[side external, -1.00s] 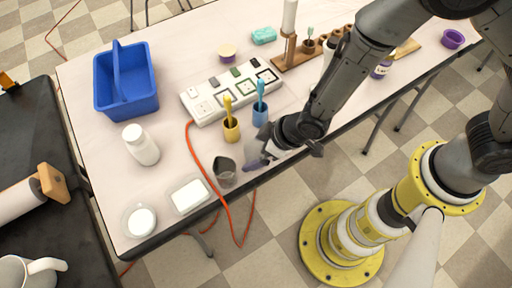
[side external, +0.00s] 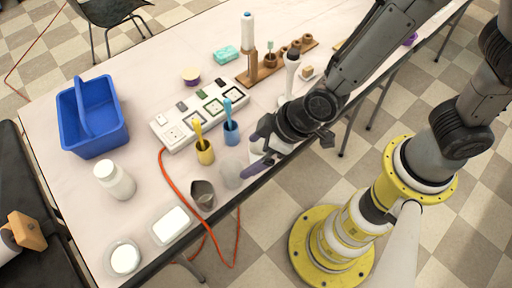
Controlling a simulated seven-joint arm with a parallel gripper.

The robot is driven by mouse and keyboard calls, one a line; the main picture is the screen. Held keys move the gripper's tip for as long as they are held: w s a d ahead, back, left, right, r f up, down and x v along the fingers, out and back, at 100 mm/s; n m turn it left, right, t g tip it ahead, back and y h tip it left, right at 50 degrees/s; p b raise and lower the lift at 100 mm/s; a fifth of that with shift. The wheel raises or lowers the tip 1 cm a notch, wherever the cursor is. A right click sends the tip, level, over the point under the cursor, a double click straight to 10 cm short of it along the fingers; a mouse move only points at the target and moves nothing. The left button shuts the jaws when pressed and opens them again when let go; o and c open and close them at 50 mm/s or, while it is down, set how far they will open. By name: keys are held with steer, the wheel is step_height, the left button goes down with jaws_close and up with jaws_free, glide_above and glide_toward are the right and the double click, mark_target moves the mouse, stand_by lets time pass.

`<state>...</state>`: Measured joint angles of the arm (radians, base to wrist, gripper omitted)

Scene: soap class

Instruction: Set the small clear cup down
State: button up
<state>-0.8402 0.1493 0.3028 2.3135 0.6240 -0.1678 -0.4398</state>
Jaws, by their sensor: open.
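The small clear cup (side external: 230,175) is faint and see-through. It appears to stand upright on the white table near its front edge, just right of a dark grey cup (side external: 203,195). My gripper (side external: 260,153) is open, low over the table to the right of the clear cup. A pale shape shows by the fingers, and I cannot tell what it is. The clear cup's base and its exact gap to the fingers are hard to make out.
A white power strip (side external: 187,123), white bottle (side external: 115,180), soap dish (side external: 171,225), round dish (side external: 125,258) and blue caddy (side external: 92,125) are around. An orange cord (side external: 190,202) crosses the front edge.

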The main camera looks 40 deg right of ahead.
steer(key=shift+s+d+r, duration=0.15)
steer(key=shift+s+r, duration=0.05)
steer(key=shift+r, duration=0.25)
steer(key=d+r+m, duration=0.3)
steer(key=d+r, duration=1)
steer(key=s+d+r+m+h, duration=0.3)
steer(key=s+d+r+m, duration=0.1)
steer(key=s+d, duration=0.6)
steer(key=d, duration=0.3)
steer(key=shift+d+r+t+h, duration=0.15)
steer(key=shift+r+t+h, duration=0.15)
steer(key=shift+r+t, duration=0.1)
